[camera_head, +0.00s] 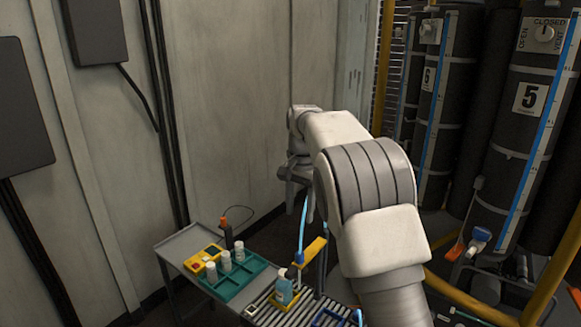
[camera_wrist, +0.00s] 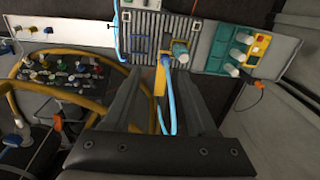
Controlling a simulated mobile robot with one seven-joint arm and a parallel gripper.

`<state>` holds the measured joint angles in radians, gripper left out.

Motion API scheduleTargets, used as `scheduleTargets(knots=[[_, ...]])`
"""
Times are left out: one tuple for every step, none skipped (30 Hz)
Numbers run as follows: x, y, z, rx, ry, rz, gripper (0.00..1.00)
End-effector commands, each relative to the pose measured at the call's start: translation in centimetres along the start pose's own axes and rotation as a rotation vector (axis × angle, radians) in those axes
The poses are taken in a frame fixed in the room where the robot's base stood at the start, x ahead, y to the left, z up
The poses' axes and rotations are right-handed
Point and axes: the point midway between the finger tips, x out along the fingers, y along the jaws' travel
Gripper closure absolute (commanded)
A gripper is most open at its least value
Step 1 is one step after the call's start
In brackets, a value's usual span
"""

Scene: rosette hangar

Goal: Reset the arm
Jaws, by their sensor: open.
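My arm reaches forward from the bottom right of the head view and bends down at its far end. My gripper (camera_head: 300,203) hangs above the grated middle of a low work cart, apart from everything on it. In the wrist view my gripper (camera_wrist: 163,85) has its two fingers spread, with nothing held between them. A light blue hose (camera_wrist: 167,95) and a yellow post (camera_wrist: 159,82) show in the gap between the fingers, beyond them. My arm hides part of the cart in the head view.
Dark cylinders (camera_head: 528,100) and a yellow rail (camera_head: 470,305) stand right. A knobbed panel (camera_wrist: 62,75) shows in the wrist view. A wall (camera_head: 225,110) rises behind.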

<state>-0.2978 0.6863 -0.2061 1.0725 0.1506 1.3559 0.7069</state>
Motion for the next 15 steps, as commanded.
scheduleTargets(knots=[[-1.7, 1.2, 0.3, -0.010, 0.009, -0.020, 0.43], [-2.5, 1.9, 0.5, -0.020, 0.014, -0.029, 0.43], [-3.5, 2.8, 0.8, -0.033, 0.021, -0.041, 0.43], [-4.2, 3.5, 1.1, -0.043, 0.027, -0.050, 0.43], [-4.9, 4.2, 1.4, -0.054, 0.033, -0.058, 0.43], [-5.7, 5.2, 1.8, -0.068, 0.041, -0.068, 0.43], [-6.3, 5.9, 2.2, -0.080, 0.048, -0.076, 0.43], [-6.9, 6.6, 2.6, -0.091, 0.054, -0.084, 0.43], [-7.7, 7.5, 3.1, -0.108, 0.065, -0.094, 0.43], [-8.2, 8.3, 3.6, -0.119, 0.072, -0.101, 0.43], [-8.7, 9.0, 4.0, -0.131, 0.080, -0.108, 0.43], [-9.3, 10.0, 4.6, -0.147, 0.091, -0.117, 0.43], [-9.8, 10.7, 5.2, -0.160, 0.099, -0.122, 0.43], [-10.1, 11.4, 5.7, -0.174, 0.108, -0.128, 0.43], [-10.6, 12.4, 6.4, -0.190, 0.120, -0.135, 0.43]])
